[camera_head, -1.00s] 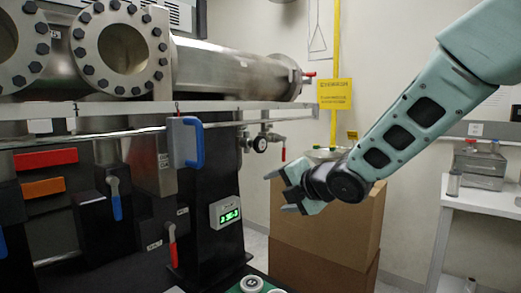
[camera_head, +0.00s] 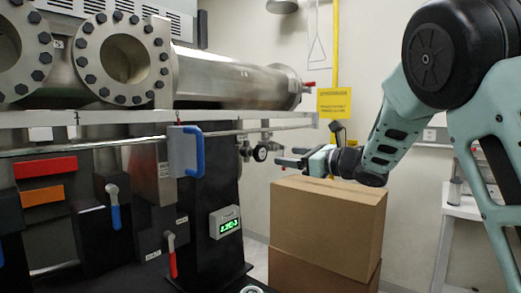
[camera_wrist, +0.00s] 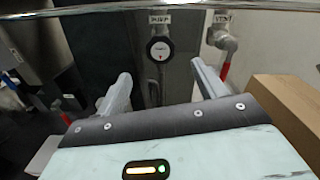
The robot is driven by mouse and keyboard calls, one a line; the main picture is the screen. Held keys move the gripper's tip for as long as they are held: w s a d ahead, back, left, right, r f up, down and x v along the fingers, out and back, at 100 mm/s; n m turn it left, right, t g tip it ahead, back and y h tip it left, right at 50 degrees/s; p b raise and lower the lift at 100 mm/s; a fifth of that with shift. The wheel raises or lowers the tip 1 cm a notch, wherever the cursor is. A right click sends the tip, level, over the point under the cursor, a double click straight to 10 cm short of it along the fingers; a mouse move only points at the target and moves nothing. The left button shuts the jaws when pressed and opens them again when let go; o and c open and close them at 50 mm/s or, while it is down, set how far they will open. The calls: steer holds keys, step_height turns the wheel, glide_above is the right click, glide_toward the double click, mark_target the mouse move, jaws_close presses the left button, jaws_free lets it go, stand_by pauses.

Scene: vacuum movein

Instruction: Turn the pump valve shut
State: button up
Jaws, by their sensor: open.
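In the wrist view a PUMP label (camera_wrist: 160,19) sits above a round dial with a dark rim (camera_wrist: 160,48). The dial also shows in the head view (camera_head: 261,152), beside the dark stand under the steel pipe. My gripper (camera_wrist: 160,72) is open and empty. Its two fingers point at the dial, one on each side in the picture, apart from it. In the head view my gripper (camera_head: 286,157) is just right of the dial, above the cardboard box.
A VENT label (camera_wrist: 222,17) marks a valve with a red handle (camera_wrist: 225,73) close to the right finger. A cardboard box (camera_head: 330,222) stands below my gripper. A metal rail (camera_wrist: 100,9) crosses above. Blue (camera_head: 115,212) and red (camera_head: 172,258) levers are on the left.

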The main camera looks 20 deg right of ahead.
mark_target(262, 152)
steer(key=p+x, duration=0.3)
steer(key=x, duration=0.8)
steer(key=shift+w+a, duration=0.1)
steer(key=shift+a, duration=0.05)
steer(key=c, duration=1)
